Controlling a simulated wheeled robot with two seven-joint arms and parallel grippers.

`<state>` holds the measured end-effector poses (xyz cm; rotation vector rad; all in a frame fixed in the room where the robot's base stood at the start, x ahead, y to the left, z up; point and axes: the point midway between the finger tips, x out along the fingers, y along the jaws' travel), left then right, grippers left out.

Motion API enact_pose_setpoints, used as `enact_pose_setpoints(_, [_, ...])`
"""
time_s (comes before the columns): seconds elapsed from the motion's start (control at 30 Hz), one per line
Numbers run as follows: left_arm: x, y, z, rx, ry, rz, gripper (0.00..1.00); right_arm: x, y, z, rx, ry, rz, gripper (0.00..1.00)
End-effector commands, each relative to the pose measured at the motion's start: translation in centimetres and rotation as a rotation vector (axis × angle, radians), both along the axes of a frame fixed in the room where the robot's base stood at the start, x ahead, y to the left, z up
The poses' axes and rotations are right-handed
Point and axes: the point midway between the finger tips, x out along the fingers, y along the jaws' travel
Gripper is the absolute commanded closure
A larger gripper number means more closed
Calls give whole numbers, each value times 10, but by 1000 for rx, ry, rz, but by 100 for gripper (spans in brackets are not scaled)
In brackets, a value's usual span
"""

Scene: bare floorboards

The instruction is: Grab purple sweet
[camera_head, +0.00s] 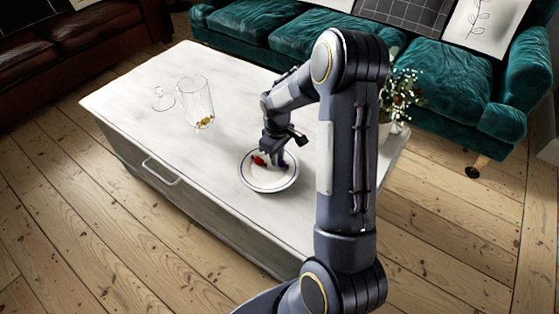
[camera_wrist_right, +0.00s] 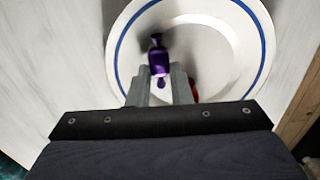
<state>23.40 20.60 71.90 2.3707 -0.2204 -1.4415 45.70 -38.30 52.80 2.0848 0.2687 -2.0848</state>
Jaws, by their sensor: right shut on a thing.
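The purple sweet (camera_wrist_right: 158,61) is between the fingertips of my right gripper (camera_wrist_right: 161,84) in the right wrist view, over the white plate. In the head view my right gripper (camera_head: 274,160) reaches down to the plate (camera_head: 269,185), which has a blue ring and stands on the table; the sweet is mostly hidden there. The right gripper is shut on the purple sweet. A red sweet (camera_head: 258,160) lies on the plate beside the gripper. It is partly hidden behind a finger in the wrist view (camera_wrist_right: 194,90). My left gripper is not in view.
A white table (camera_head: 140,100) bears a tall glass (camera_head: 195,103) with a yellowish sweet inside, and a smaller stemmed glass (camera_head: 163,99). A flower pot (camera_head: 398,126) stands at the right end. A green sofa (camera_head: 440,75) is behind.

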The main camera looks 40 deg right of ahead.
Motion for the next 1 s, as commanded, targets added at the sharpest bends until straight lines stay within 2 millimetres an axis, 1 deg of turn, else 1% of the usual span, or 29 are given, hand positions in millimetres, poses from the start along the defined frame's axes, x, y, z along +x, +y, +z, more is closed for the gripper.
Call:
enact_pose_setpoints(0.13, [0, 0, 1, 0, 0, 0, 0, 0, 0, 3, 0, -1, 0, 100])
enact_pose_setpoints(0.23, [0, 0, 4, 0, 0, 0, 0, 0, 0, 10, -1, -1, 0, 100])
enact_pose_setpoints(0.33, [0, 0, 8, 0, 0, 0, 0, 1, 0, 22, 0, -2, 0, 100])
enact_pose_setpoints(0.43, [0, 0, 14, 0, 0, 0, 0, 1, 2, 38, 0, -3, 2, 100])
enact_pose_setpoints(0.77, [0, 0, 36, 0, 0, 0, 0, -2, 56, 99, 0, -3, 7, 100])
enact_pose_setpoints(0.8, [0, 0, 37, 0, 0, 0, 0, -2, 66, 101, 0, -1, 7, 100])
enact_pose_setpoints(0.9, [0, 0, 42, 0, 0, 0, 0, -3, 87, 109, 0, -1, 6, 100])
enact_pose_setpoints(1.0, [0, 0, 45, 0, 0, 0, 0, -4, 104, 117, 0, -1, 5, 100])
